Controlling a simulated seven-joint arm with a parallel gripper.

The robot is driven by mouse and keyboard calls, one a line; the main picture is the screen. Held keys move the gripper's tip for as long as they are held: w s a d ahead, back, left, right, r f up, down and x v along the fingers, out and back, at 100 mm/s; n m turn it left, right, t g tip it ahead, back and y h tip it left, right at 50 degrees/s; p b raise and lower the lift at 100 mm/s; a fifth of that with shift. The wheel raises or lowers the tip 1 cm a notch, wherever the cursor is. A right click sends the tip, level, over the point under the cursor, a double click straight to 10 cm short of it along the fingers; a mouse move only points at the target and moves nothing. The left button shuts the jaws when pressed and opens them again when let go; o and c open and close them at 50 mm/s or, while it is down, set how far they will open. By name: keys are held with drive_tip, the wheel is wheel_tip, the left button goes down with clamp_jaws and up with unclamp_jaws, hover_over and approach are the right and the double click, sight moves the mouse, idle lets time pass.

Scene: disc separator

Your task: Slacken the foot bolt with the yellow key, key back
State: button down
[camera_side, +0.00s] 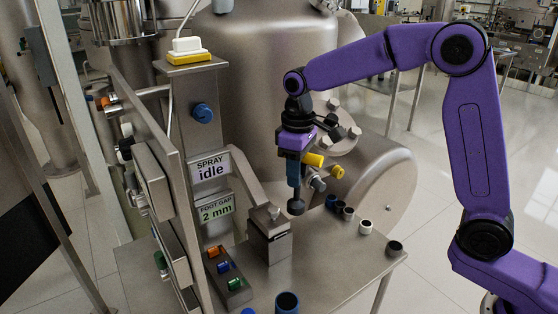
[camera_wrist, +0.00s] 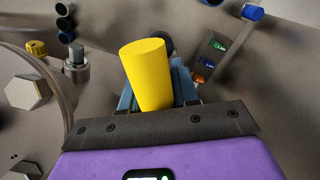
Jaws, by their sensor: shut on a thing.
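My gripper (camera_side: 293,178) is shut on the yellow key (camera_side: 313,159), holding it above the steel bench. In the wrist view the key's yellow cylinder (camera_wrist: 146,74) stands between the blue-grey fingers (camera_wrist: 157,98) and hides much of them. A dark round end (camera_side: 296,206) shows below the fingers in the side view. I cannot tell for sure whether this is the foot bolt. The foot gap sign (camera_side: 216,210) reads 2 mm.
A rack (camera_side: 228,285) with orange, green and blue pieces sits at the front left. Several small dark, blue and white cylinders, one white (camera_side: 366,227), stand on the bench to the right. The spray sign (camera_side: 211,168) reads idle. The separator's large drum (camera_side: 385,185) is behind.

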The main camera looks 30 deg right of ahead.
drive_tip(key=s+d+f+m, duration=0.2)
drive_tip(key=s+d+f, duration=0.1)
drive_tip(key=d, duration=0.6)
drive_tip(key=s+d+f+m, duration=0.2)
drive_tip(key=s+d+f, duration=0.2)
drive_tip(key=d, duration=0.5)
drive_tip(key=s+d+f+m, duration=0.2)
drive_tip(key=s+d, duration=0.4)
drive_tip(key=d, duration=0.3)
drive_tip(key=shift+f, duration=0.85)
drive_tip(key=shift+f, duration=0.1)
drive_tip(key=shift+f, duration=2.7)
drive_tip(key=shift+f, duration=0.65)
